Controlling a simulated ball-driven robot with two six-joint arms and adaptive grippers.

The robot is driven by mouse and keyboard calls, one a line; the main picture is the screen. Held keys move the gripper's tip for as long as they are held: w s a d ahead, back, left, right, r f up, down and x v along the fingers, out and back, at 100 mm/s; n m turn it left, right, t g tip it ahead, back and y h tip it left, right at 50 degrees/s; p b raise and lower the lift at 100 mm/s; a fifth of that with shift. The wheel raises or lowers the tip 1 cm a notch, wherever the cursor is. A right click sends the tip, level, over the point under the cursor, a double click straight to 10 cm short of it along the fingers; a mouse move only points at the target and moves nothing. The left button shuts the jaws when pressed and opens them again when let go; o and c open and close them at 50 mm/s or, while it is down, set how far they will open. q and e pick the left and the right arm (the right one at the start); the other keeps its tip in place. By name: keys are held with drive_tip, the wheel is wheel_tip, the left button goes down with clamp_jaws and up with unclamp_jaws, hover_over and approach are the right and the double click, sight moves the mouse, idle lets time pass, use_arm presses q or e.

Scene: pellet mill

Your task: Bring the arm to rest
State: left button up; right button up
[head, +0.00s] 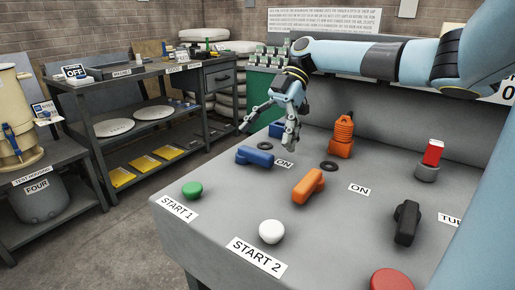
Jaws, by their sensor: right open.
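My right arm comes in from the right in the head view, light blue with dark joints. My right gripper (268,130) points down above the grey control panel (220,222). Its fingers are spread open and hold nothing. It hangs above and behind the blue handle (255,156); I cannot tell the exact gap to the panel. My left gripper does not show.
The panel bears an orange handle (308,184), an orange ribbed piece (342,137), a black handle (406,222), a red-topped switch (433,153), and green (192,190), white (271,231) and red (391,280) buttons. A dark workbench (160,70) stands behind left. Floor between is clear.

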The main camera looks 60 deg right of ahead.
drive_tip(key=shift+v, duration=1.2)
